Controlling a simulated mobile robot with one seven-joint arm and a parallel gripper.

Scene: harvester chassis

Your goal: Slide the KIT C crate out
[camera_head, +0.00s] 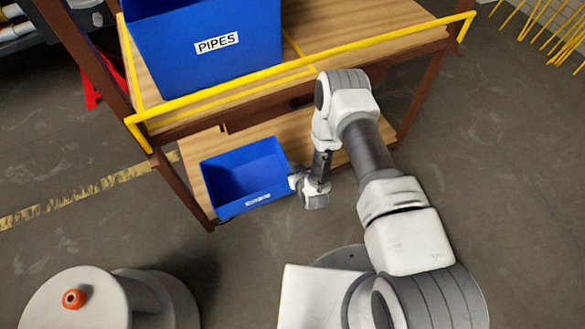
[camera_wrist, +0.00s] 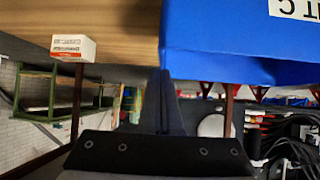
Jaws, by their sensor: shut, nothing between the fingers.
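The KIT C crate is an open, empty-looking blue box (camera_head: 222,186) on the lower wooden shelf (camera_head: 208,152). Its white front label (camera_head: 258,200) is too small to read in the head view. In the upside-down wrist view, the blue crate (camera_wrist: 235,45) fills the upper right, with part of its label reading "IT C" (camera_wrist: 296,9). My gripper (camera_head: 293,176) is at the crate's right side near the front corner. In the wrist view its dark fingers (camera_wrist: 163,88) are together, with nothing between them, overlapping the crate's edge; I cannot tell whether they touch it.
A large blue crate labelled PIPES (camera_head: 200,55) stands on the upper shelf, behind a yellow rail (camera_head: 240,86) above the lower level. A small white box (camera_wrist: 73,46) stands on the shelf in the wrist view. Rack posts flank the shelf. Floor before the crate is clear.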

